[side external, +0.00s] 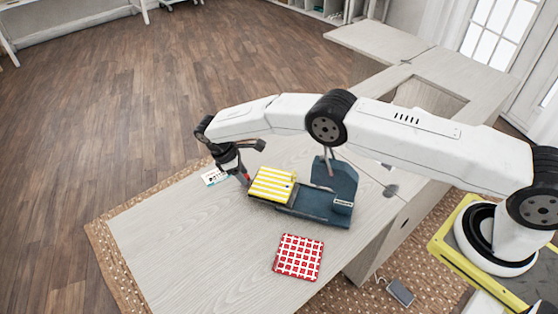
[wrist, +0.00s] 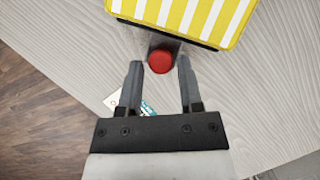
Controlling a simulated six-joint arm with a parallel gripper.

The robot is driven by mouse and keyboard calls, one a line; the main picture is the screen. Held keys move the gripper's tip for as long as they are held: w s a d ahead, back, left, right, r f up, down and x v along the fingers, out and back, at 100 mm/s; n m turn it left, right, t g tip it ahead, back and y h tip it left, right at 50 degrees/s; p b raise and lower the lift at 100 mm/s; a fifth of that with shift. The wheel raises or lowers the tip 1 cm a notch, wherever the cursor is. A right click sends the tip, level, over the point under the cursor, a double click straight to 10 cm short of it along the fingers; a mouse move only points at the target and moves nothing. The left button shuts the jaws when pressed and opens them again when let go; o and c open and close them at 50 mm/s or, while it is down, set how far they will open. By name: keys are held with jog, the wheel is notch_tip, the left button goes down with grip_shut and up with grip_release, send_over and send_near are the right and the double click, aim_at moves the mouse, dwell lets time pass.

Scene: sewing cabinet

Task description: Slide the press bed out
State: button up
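The press (side external: 335,192) is a dark blue machine standing on the cabinet's extended table top. Its bed (side external: 270,184) has a yellow-and-white striped top and sticks out on the left, toward my gripper (side external: 243,178). In the wrist view the striped bed (wrist: 190,16) fills the top, with a round red knob (wrist: 160,61) at its near edge. My gripper (wrist: 160,64) is open, with one fingertip on each side of the knob. A gap shows between the knob and each finger. Whether the fingers are level with the knob is hard to tell.
A red-and-white checked square (side external: 298,257) lies on the table top (side external: 190,250) in front of the press. A small printed card (side external: 214,177) lies just left of my gripper. Bare table top extends to the left. A grey foot pedal (side external: 400,291) is on the floor.

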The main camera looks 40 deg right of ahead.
jog(key=v, duration=0.8)
jog(key=shift+d, duration=0.1)
dwell(0.4)
jog(key=s+d+r+m+t+y, duration=0.1)
jog(key=s+d+r+m, duration=0.2)
jog(key=s+d+r, duration=0.4)
jog(key=s+d+r+m+t+y, duration=0.1)
jog(key=s+d+r+m, duration=0.15)
jog(key=d+r, duration=0.45)
jog(key=s+d+m+t, duration=0.1)
jog(key=s+m, duration=0.1)
jog(key=s, duration=0.7)
jog(key=s+d+f+m+t+y, duration=0.1)
jog(key=s+m+t, duration=0.1)
jog(key=s, duration=0.8)
jog(key=shift+s+d+m+y, duration=0.25)
jog(key=shift+s+m+y, duration=0.1)
jog(key=shift+m, duration=0.3)
